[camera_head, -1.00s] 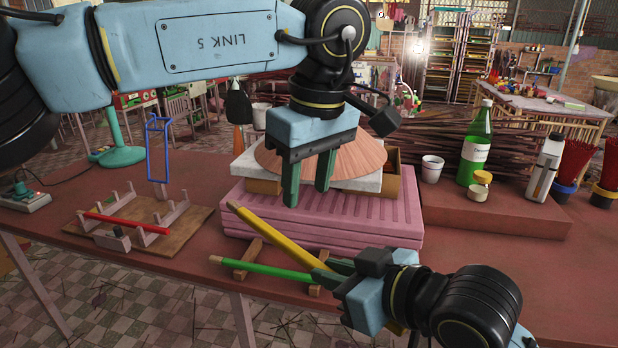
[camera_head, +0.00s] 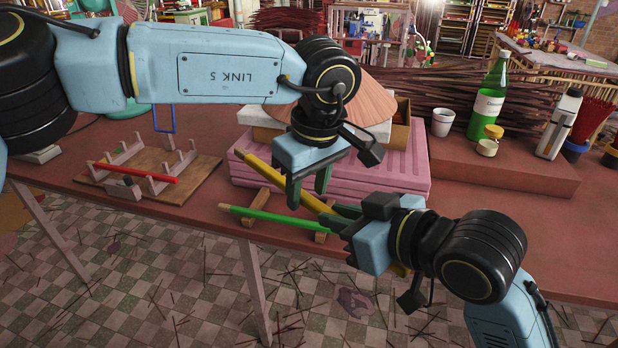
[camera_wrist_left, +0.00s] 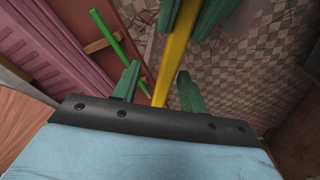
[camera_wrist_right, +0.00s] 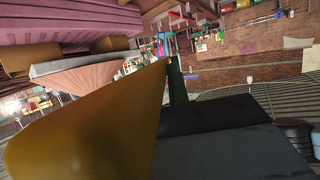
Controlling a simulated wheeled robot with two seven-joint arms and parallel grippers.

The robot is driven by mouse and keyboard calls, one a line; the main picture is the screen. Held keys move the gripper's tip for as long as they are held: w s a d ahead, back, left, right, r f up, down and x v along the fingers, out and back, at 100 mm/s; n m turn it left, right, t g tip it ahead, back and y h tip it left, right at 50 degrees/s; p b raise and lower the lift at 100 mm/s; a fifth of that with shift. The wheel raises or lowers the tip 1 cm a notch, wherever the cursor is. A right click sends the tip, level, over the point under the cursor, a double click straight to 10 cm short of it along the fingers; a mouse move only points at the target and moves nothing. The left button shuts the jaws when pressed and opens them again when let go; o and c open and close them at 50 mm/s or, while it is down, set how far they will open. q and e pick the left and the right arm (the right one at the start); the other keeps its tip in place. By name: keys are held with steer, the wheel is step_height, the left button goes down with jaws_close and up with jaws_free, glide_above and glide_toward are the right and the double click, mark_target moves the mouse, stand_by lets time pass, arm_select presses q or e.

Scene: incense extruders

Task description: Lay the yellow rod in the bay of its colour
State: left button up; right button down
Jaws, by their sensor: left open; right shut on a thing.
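My right gripper (camera_head: 342,217) is shut on the yellow rod (camera_head: 262,168) and holds it slanted, its far end up and to the left. The rod looms large in the right wrist view (camera_wrist_right: 90,110). My left gripper (camera_head: 309,192) is open. In the left wrist view the yellow rod (camera_wrist_left: 175,60) runs between its spread fingers (camera_wrist_left: 158,88); contact cannot be told. The rack (camera_head: 190,186) is a wooden board with upright posts at the left of the table. A red rod (camera_head: 138,173) lies in it. No yellow bay marking is discernible.
A green rod (camera_head: 265,214) lies on wooden rests (camera_head: 262,201) at the table's front edge, just below the yellow rod. A pink ridged stack (camera_head: 405,172) stands behind my grippers. A blue frame (camera_head: 164,127) stands behind the rack. A bottle (camera_head: 488,100) stands at right.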

arm_select(q)
steer(key=shift+c, duration=0.4)
jaws_close()
arm_select(e)
steer(key=shift+a, duration=0.1)
steer(key=c, duration=1.3)
jaws_free()
steer(key=shift+o, duration=0.2)
